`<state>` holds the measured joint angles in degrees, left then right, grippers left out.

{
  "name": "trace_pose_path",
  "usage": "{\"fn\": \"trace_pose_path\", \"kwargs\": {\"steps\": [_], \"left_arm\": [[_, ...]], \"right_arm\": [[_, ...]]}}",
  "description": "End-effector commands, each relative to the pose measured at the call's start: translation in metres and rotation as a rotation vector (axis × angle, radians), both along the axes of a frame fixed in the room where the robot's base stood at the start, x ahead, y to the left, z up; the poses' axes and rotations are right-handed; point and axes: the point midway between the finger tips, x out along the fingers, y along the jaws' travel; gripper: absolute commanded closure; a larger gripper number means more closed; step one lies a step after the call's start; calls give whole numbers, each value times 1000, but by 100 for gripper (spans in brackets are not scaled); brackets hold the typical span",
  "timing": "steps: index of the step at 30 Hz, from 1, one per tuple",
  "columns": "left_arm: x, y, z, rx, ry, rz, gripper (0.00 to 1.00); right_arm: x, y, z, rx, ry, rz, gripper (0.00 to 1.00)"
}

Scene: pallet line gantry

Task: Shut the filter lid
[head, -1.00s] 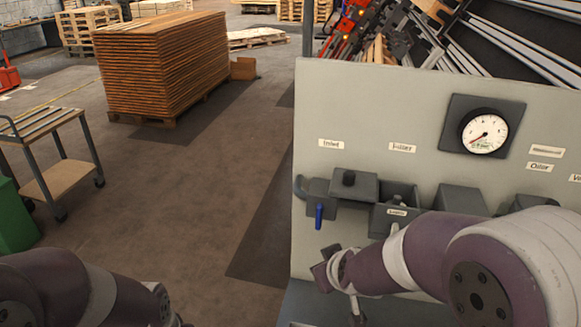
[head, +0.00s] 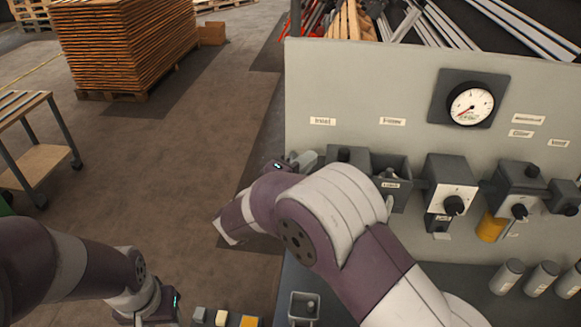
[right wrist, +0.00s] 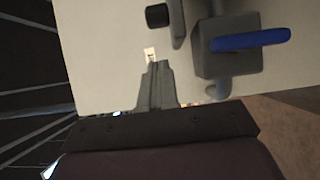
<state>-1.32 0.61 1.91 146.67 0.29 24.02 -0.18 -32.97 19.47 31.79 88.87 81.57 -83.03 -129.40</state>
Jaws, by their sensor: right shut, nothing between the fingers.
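The filter housing (head: 391,190) is a small grey box on the panel, and its top is open. Its grey lid (head: 347,155), with a black knob, stands out to the left of the box. The lid's edge and knob (right wrist: 157,15) show at the top of the right wrist view. My right gripper (head: 312,158) is shut and empty, just left of the lid, partly hidden by my forearm. In the wrist view its fingers (right wrist: 155,75) point towards the inlet label, apart from the knob. My left gripper (head: 152,308) is low at the left; its fingers are unclear.
A valve with a blue handle (right wrist: 250,40) sits beside the lid. To the right are a gauge (head: 470,104), a switch box (head: 450,180) and several grey cylinders (head: 543,278). A small grey container (head: 303,308) is at the bottom.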

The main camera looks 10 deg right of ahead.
Motion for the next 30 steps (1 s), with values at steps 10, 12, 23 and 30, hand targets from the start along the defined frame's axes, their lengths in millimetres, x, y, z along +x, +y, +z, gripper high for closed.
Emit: {"fn": "trace_pose_path", "kwargs": {"steps": [10, 12, 23, 30], "left_arm": [[0, 0, 19, 0, 0, 0, 57], [0, 0, 19, 0, 0, 0, 57], [0, 0, 24, 0, 0, 0, 57], [0, 0, 53, 0, 0, 0, 57]], "right_arm": [[1, -40, 1, 0, 0, 1, 100], [1, -41, 0, 1, 0, 2, 100], [-1, -48, 3, -1, 0, 0, 100], [-17, -104, 6, -3, 3, -3, 100]]}}
